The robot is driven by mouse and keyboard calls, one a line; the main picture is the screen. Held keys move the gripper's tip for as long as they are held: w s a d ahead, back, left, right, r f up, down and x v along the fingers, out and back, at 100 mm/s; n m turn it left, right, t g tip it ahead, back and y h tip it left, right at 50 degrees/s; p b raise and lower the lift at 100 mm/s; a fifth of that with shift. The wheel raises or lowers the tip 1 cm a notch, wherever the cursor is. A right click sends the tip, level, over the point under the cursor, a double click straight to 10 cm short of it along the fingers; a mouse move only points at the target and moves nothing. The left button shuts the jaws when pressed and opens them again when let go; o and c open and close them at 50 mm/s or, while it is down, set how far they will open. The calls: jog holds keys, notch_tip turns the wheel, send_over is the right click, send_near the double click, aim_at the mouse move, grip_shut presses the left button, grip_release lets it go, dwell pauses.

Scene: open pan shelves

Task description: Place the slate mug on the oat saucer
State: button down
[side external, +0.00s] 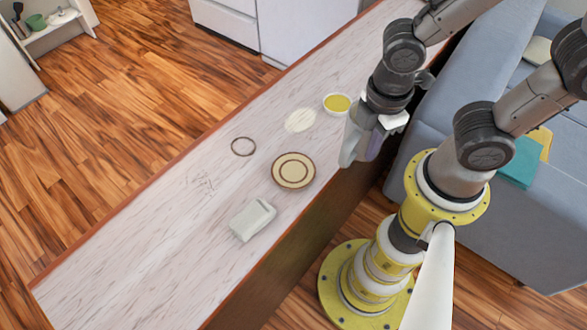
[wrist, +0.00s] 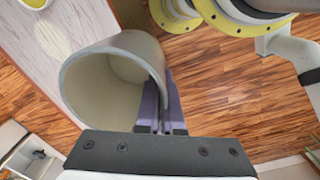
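The slate mug (wrist: 92,92) is a grey cup with a pale inside, its open mouth facing the wrist camera. My gripper (wrist: 162,92) is shut on its wall, with one purple finger inside the rim and one outside. In the side external view the mug (side external: 350,142) hangs in my gripper (side external: 374,148) beyond the counter's right edge, to the right of the saucer and apart from it. The oat saucer (side external: 294,171) is cream with brown rings and lies empty on the counter. It is not visible in the wrist view.
A blue sofa (side external: 440,110) stands behind my arm.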

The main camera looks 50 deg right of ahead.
jog(key=shift+w+a+r, duration=0.1)
jog(key=shift+a+r, duration=0.05)
jog(key=shift+a, duration=0.05)
jog(key=w+a+f, duration=0.2)
jog(key=w+f, duration=0.1)
jog(key=w+a+f, duration=0.2)
jog(key=w, duration=0.2)
jog(key=w+a+f, duration=0.1)
jog(key=w+f, duration=0.2)
jog(key=w, duration=0.1)
jog(key=shift+w+a+f, duration=0.2)
jog(key=shift+a+f, duration=0.15)
jog(key=shift+a, duration=0.05)
jog(key=shift+w+a+f, duration=0.15)
jog(key=shift+w+f, duration=0.15)
jog(key=shift+f, duration=0.1)
jog(key=shift+w+f, duration=0.15)
jog(key=shift+f, duration=1.5)
jog(key=shift+f, duration=0.1)
jog(key=c, duration=1.1)
grip_release()
jog(key=shift+o, duration=0.2)
